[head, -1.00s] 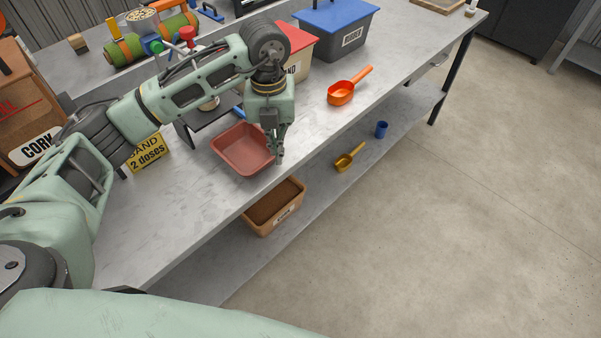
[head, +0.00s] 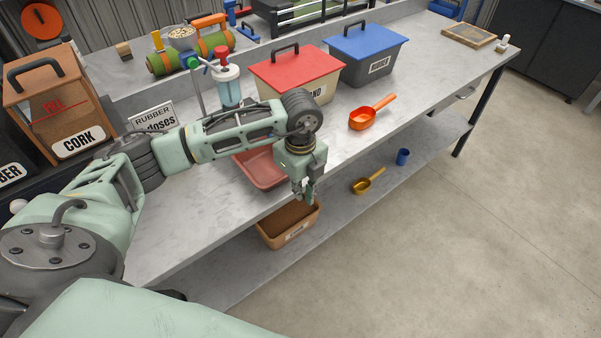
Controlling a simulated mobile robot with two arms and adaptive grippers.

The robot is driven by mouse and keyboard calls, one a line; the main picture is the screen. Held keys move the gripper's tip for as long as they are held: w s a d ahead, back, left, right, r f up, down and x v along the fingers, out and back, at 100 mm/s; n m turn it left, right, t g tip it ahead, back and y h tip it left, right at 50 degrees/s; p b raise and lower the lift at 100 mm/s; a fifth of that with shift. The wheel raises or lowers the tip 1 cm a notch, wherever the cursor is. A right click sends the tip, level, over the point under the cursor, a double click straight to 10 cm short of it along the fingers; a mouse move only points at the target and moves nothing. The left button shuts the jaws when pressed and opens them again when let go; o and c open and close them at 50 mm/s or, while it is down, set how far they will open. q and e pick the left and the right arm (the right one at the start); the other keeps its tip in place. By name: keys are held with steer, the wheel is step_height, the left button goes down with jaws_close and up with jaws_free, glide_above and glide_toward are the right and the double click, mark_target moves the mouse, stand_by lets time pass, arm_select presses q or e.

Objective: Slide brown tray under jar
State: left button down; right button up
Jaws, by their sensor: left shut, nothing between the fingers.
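The brown tray, a shallow reddish-brown one (head: 259,170), lies on the grey workbench, partly hidden behind my left arm. The jar (head: 230,90) is clear with blue showing in it and a red top, farther back on the bench; its lower part is partly hidden by my arm. My left gripper (head: 309,197) points down at the tray's right, near the bench's front edge. It is shut and empty. I cannot tell whether it touches the tray. My right gripper is not in view.
A red-lidded bin (head: 296,72), a blue-lidded bin (head: 366,48) and an orange scoop (head: 362,119) stand right of the jar. A cork box (head: 62,105) and a white rubber card (head: 154,118) are at left. A brown bin (head: 288,226) sits on the lower shelf.

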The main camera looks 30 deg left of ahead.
arm_select(q)
steer(key=a, duration=0.1)
steer(key=w+a+f+p, duration=0.1)
steer(key=a+f, duration=0.1)
steer(key=shift+w+a+p, duration=0.25)
steer(key=shift+a+p, duration=0.1)
steer(key=shift+a, duration=0.05)
steer(key=b, duration=0.4)
glide_above(270, 176)
steer(key=shift+d, duration=0.1)
steer(key=shift+r, duration=0.1)
